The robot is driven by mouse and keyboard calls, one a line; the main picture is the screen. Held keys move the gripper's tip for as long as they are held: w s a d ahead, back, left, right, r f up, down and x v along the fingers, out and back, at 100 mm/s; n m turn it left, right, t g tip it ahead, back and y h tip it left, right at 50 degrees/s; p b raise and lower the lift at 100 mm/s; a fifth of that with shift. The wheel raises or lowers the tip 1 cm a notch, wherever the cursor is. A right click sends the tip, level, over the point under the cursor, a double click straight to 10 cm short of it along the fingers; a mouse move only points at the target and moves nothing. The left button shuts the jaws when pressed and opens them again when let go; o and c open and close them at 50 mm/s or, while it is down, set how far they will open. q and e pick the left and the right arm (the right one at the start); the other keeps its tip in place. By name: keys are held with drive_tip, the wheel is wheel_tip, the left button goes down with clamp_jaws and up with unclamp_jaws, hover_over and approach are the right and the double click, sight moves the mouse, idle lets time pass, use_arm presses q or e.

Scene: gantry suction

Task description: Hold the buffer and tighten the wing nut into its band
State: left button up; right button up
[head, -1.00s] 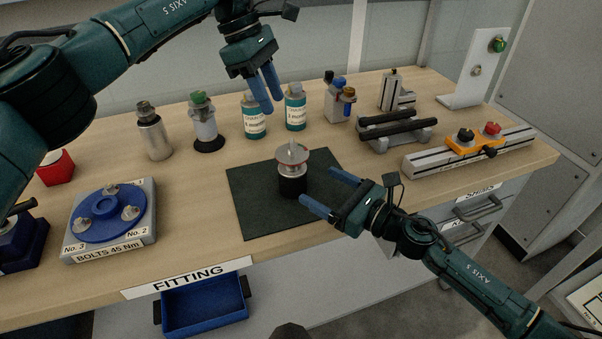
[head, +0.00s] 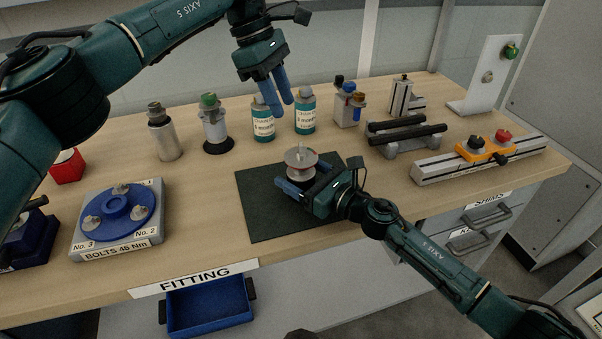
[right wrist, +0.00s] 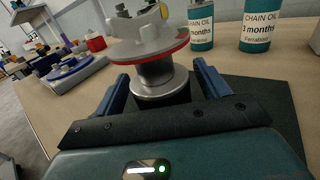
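The buffer (head: 301,165) stands upright on the dark mat (head: 262,215). It has a wide grey disc with a red rim over a narrower body and a dark lower part. In the right wrist view the buffer (right wrist: 158,75) is between my fingers. A pale metal piece with a yellowish mark, probably the wing nut (right wrist: 140,22), sits on top, cut by the frame edge. My right gripper (head: 290,178) is low, open, its fingers either side of the buffer below the disc, with gaps visible. My left gripper (head: 284,106) is open and empty, above and behind the buffer, in front of the bottles.
Two chain oil bottles (head: 263,124) and other containers stand behind the mat. A bolt plate with a blue disc (head: 117,211) is at left. A V-block with dark bars (head: 405,139) and a rail with an orange slider (head: 483,152) are at right. The bench front between is clear.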

drive_tip(key=shift+c, duration=0.7)
idle(0.3)
drive_tip(key=c, duration=1.3)
drive_tip(key=shift+c, duration=0.2)
